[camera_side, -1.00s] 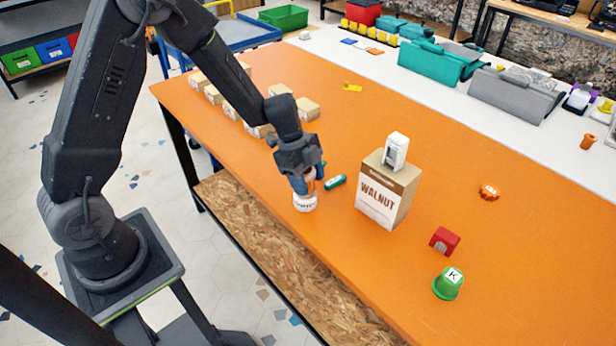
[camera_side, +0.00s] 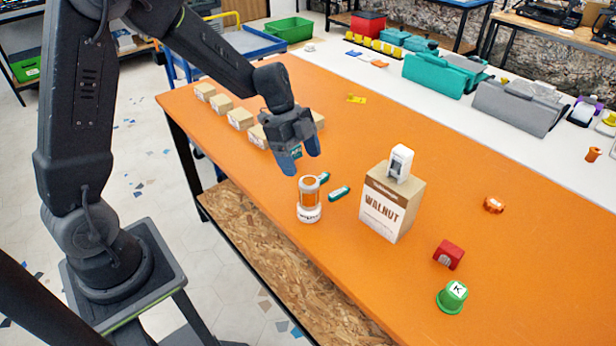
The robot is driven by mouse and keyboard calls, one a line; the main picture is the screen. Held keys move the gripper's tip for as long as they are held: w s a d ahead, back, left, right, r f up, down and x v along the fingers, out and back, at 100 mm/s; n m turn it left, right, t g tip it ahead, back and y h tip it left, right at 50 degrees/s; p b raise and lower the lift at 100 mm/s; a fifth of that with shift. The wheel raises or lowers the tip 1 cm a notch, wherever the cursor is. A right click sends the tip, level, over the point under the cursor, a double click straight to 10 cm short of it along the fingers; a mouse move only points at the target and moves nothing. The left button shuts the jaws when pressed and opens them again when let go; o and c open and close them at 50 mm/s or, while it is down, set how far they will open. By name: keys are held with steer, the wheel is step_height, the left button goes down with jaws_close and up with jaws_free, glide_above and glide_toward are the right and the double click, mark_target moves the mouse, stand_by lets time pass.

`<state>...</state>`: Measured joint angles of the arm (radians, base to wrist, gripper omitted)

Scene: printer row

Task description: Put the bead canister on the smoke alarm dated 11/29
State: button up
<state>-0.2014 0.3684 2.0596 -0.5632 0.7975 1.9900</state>
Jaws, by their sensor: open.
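The bead canister (camera_side: 309,187), a clear jar with orange contents and a white top, stands upright near the orange table's front edge. Beneath the orange part is a white round base (camera_side: 309,214) with small dark print. I cannot tell whether this is the canister's own foot or a smoke alarm under it, and no date is legible. My gripper (camera_side: 302,156) has its blue fingers apart, above and slightly left of the canister, not touching it. A small teal patch shows between the fingers; I cannot tell what it belongs to.
Two teal sticks (camera_side: 340,192) lie behind and right of the canister. A WALNUT box (camera_side: 390,208) with a white device (camera_side: 400,163) on top stands farther right. A red block (camera_side: 448,254), green K piece (camera_side: 452,297) and orange piece (camera_side: 493,204) lie rightward. Cardboard boxes (camera_side: 240,119) line the left.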

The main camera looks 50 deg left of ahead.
steer(key=s+d+r+n+t+y, duration=0.2)
steer(key=s+r+n, duration=0.5)
steer(key=r, duration=0.4)
steer(key=s+r+n+t+y, duration=0.2)
steer(key=s+r+n, duration=0.2)
steer(key=s+n, duration=0.4)
steer(key=s, duration=0.5)
steer(key=shift+d+n+t, duration=0.15)
steer(key=shift+n+t, duration=0.25)
